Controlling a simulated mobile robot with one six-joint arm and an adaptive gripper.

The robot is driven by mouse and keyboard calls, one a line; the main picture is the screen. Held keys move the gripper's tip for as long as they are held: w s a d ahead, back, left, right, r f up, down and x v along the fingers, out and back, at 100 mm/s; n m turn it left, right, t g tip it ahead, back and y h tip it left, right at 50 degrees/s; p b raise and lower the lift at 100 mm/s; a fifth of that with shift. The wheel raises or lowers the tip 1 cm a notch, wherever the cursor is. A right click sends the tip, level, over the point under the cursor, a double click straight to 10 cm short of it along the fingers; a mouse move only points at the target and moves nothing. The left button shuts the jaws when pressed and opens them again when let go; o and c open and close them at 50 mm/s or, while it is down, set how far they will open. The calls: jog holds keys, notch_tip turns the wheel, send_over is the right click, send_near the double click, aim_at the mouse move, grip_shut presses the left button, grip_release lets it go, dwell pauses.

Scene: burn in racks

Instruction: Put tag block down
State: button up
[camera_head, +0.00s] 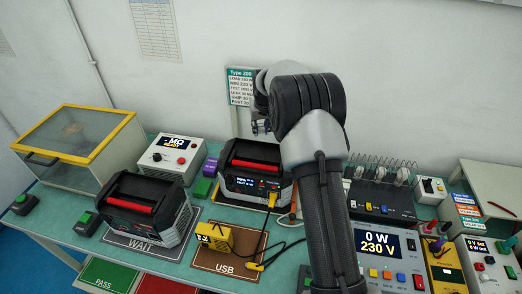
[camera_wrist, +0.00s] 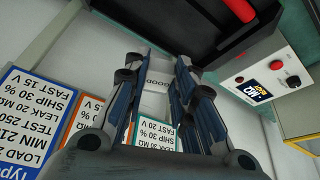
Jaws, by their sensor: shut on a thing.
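My gripper (camera_head: 262,126) is up near the wall behind the bench, mostly hidden by my arm in the head view. In the wrist view its two fingers (camera_wrist: 158,75) are closed on a pale tag block (camera_wrist: 156,84). Small dark letters show on the block, upside down and hard to read, perhaps GOOD. The tag block is not clear in the head view. Below the gripper stands a black power station (camera_head: 256,172) with a red handle and a lit display. A second black unit (camera_head: 146,207) stands on the WAIT mat (camera_head: 150,250).
A MΩ tester (camera_head: 170,158) and yellow-framed box (camera_head: 78,147) stand left. A yellow plug block (camera_head: 214,237) and cable lie on the brown USB mat (camera_head: 228,262). Instruments (camera_head: 380,250) crowd the right. A green Type 200 sign (camera_head: 241,87) hangs on the wall.

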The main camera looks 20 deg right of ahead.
notch_tip(320, 180, down, 11)
jog(key=shift+r+b, duration=0.15)
jog(key=shift+b, duration=0.3)
